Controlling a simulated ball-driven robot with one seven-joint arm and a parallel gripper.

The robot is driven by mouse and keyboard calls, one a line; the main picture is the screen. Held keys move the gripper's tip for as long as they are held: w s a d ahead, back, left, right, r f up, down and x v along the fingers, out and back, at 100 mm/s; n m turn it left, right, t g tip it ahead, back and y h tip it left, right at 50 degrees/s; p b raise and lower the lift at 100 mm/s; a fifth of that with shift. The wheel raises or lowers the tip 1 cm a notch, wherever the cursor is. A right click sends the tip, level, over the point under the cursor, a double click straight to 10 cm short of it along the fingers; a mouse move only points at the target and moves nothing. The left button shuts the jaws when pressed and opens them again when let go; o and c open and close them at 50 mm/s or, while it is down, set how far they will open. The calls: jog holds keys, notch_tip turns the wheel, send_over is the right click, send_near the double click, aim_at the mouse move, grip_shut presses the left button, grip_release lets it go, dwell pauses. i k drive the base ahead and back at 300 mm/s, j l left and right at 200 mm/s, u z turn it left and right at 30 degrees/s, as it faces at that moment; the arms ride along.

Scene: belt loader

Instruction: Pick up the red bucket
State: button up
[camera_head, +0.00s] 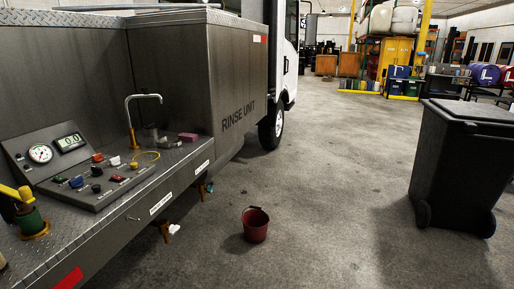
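The red bucket (255,226) stands upright on the concrete floor, just below the middle of the head view. It is small and open at the top, with its rim and handle at the upper edge. It stands apart from the truck's side, a short way to the right of the rinse unit's work ledge. My gripper and arm do not show in this view.
The rinse unit truck (235,75) fills the left, with a control panel (85,165) and a tap (140,115) on its ledge. A black wheeled bin (460,160) stands right. The floor between is clear.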

aim_at(255, 223)
jog(key=i, duration=2)
jog(key=i+u, duration=0.2)
jog(key=i, duration=0.35)
jog(key=i+l+u, duration=0.15)
jog(key=i, duration=0.35)
jog(key=i+l+u, duration=0.2)
jog(key=i, duration=0.3)
jog(key=i+l+u, duration=0.6)
jog(key=i, duration=0.15)
